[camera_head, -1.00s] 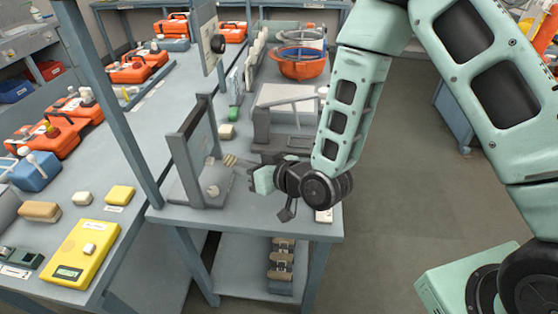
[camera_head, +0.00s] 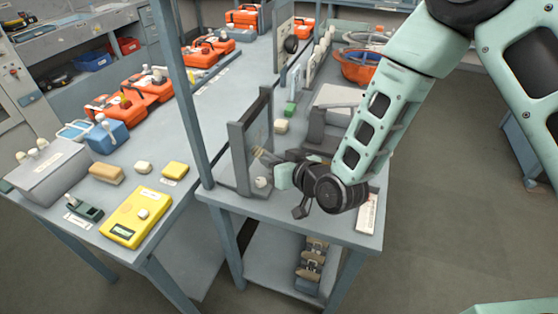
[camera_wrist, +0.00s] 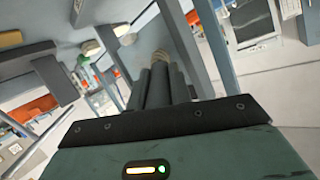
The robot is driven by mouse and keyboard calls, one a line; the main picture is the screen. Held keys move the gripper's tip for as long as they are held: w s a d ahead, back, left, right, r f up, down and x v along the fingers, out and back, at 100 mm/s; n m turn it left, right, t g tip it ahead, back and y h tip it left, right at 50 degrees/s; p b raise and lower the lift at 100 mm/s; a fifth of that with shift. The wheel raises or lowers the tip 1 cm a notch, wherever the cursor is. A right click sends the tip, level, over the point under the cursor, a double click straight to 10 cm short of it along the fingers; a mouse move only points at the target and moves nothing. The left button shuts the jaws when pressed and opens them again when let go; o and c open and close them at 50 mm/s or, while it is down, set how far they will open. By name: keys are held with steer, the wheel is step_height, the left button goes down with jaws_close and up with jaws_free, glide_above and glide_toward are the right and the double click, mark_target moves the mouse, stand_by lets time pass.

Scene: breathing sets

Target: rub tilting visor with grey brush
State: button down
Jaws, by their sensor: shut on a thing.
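The tilting visor (camera_head: 259,122) is a clear panel in a grey upright frame, on a stand near the left end of the bench in the head view. My gripper (camera_head: 279,162) is just right of it, shut on the grey brush. The brush's pale bristles (camera_head: 258,152) point left and overlap the visor's lower part in the picture. I cannot tell whether they touch it. In the wrist view, the dark fingers run forward and the bristles (camera_wrist: 161,56) show beyond them. The brush handle is mostly hidden by the fingers.
A grey post (camera_head: 186,100) rises left of the visor. A yellow device (camera_head: 136,217) lies on the left table. A white label card (camera_head: 367,213) lies at the bench's right edge.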

steer(key=shift+w+a, duration=0.2)
steer(key=shift+a, duration=0.3)
stand_by(0.6)
steer(key=shift+w, duration=0.1)
steer(key=w+d+b, duration=0.3)
steer(key=w+b, duration=0.1)
steer(key=w, duration=0.6)
steer(key=shift+w+d, duration=0.25)
steer(key=shift+d, duration=0.15)
stand_by(0.6)
steer(key=shift+s, duration=0.1)
